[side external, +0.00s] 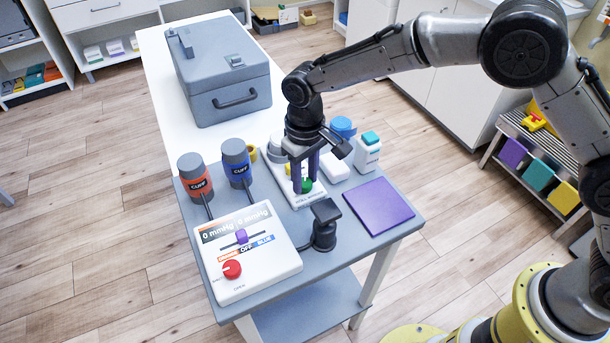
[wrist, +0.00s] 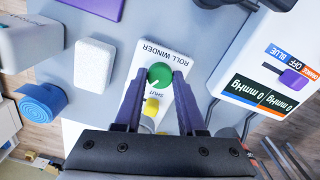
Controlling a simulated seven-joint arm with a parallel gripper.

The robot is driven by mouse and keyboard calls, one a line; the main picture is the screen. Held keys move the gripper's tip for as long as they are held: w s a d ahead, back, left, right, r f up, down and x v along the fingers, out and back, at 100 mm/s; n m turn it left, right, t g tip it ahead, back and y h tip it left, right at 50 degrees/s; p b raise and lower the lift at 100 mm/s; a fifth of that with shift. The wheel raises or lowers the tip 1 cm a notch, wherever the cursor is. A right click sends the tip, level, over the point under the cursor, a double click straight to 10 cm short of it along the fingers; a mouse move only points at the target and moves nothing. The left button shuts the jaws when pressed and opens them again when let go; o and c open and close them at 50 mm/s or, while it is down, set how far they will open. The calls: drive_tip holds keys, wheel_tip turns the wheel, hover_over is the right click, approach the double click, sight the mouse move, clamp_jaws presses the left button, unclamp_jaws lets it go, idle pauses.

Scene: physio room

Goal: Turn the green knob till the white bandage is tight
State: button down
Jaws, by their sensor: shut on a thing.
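The green knob (side external: 306,187) sits on a white board labelled "ROLL WINDER" (wrist: 178,58), beside the word "SHUT". My gripper (side external: 304,179) reaches down from above, and its purple fingers are shut on the green knob (wrist: 160,76), one on each side. In the wrist view a yellow part (wrist: 151,105) lies just behind the knob, with a pale roll-like piece (wrist: 147,123) by it, partly hidden by my gripper. I cannot tell if this is the white bandage or how tight it is.
A white block (wrist: 93,65), a blue roll (wrist: 42,102) and a teal-capped bottle (side external: 368,150) stand near the winder. A purple pad (side external: 378,206), a black stand (side external: 324,225) and a cuff control box (side external: 270,262) are close. A grey case (side external: 215,75) stands behind.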

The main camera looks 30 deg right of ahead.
sight(305, 182)
drive_tip(key=m, duration=0.5)
drive_tip(key=shift+m, duration=0.3)
drive_tip(key=m, duration=0.5)
drive_tip(key=shift+r+m, duration=0.1)
drive_tip(key=shift+m, duration=0.2)
drive_tip(key=c, duration=0.5)
unclamp_jaws()
wheel_tip(305, 182, up, 14)
idle(0.3)
